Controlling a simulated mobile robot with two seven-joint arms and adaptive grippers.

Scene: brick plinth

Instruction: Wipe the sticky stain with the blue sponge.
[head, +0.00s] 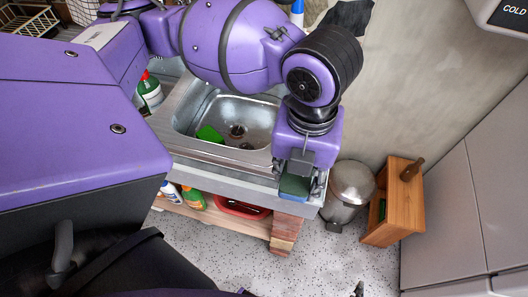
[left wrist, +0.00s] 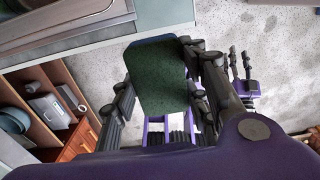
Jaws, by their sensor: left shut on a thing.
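The blue sponge (head: 294,187) shows a dark green face and blue edges. My left gripper (head: 297,182) is shut on it, at the front right corner of the sink counter. In the left wrist view the sponge (left wrist: 161,80) sits between the two fingers, its green face towards the camera. Pale floor shows around it there. I cannot tell whether the sponge touches the counter. I make out no sticky stain in either view. My right gripper (left wrist: 241,68) shows small in the left wrist view; its opening is unclear.
A metal sink (head: 238,115) holds a green item (head: 208,134). A green bottle with a red cap (head: 149,90) stands left of it. Bottles and a red tray (head: 240,208) are on the shelf below. A metal bin (head: 349,187) and wooden box (head: 402,208) stand right.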

